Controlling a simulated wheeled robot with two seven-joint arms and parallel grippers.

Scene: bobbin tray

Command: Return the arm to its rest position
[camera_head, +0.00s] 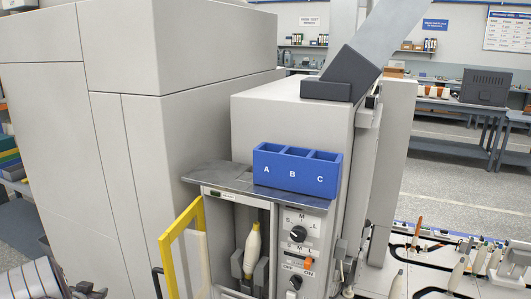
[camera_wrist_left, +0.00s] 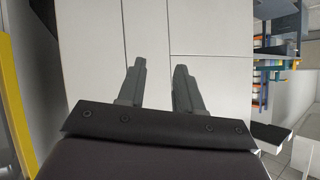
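My left arm (camera_head: 32,282) comes in at the bottom left corner of the head view. My left gripper (camera_head: 92,291) is there, partly cut off by the lower edge, left of the yellow-edged door (camera_head: 166,250). In the left wrist view my left gripper (camera_wrist_left: 160,68) has its two fingers apart with nothing between them. Pale grey cabinet panels (camera_wrist_left: 155,25) fill the view beyond the fingers. My right gripper is not in view.
A blue tray (camera_head: 292,187) marked A, B, C sits on the machine's metal shelf (camera_head: 215,176). A pale bobbin (camera_head: 252,250) stands upright in the bay below, beside a control panel (camera_head: 300,222). A large grey cabinet (camera_head: 125,60) stands left. Several bobbins (camera_head: 457,272) stand at lower right.

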